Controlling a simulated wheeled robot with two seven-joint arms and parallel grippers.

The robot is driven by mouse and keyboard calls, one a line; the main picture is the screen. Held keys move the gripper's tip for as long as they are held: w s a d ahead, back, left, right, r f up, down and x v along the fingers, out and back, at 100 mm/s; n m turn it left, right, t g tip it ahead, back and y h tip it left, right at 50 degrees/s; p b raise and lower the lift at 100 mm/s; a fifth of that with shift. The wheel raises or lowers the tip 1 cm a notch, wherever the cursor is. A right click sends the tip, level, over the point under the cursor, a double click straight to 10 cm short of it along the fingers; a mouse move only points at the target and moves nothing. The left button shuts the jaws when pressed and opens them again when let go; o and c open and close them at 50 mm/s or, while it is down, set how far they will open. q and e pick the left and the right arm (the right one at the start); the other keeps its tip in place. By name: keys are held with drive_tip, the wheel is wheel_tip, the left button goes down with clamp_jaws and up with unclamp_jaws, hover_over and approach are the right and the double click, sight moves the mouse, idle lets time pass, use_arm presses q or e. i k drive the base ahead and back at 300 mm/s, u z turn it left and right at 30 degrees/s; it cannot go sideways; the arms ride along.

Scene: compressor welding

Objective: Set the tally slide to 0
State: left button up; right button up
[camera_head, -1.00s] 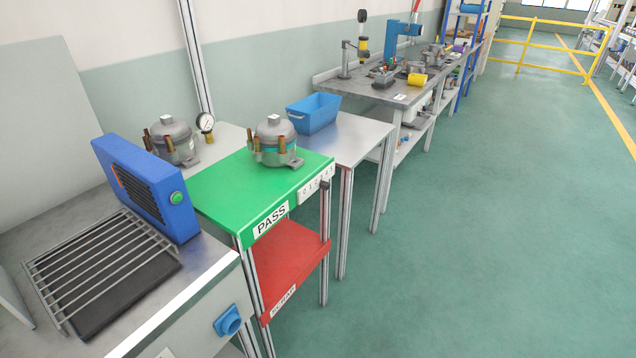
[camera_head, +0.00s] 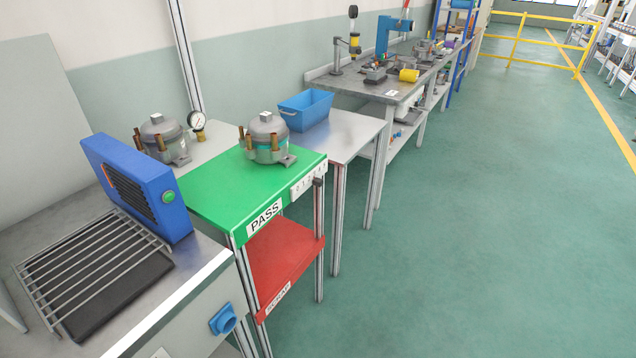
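The tally strip (camera_head: 305,183) is a white plate with small digits on the front edge of the green PASS table (camera_head: 215,190), near its right corner. A small dark knob (camera_head: 318,182), which looks like the tally slide, sits at the right part of the strip, by the higher digits. The digit it marks is too small to read for sure. Neither of my grippers is in view.
A compressor (camera_head: 266,140) stands on the green table, above a red SCRAP shelf (camera_head: 287,250). A blue fan box (camera_head: 135,190) and a wire rack (camera_head: 90,265) are at left. A blue bin (camera_head: 305,110) stands behind. The green floor (camera_head: 470,230) at right is clear.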

sight(317, 182)
drive_tip(key=z, duration=1)
drive_tip(key=i, duration=0.4)
drive_tip(key=u, duration=2.3)
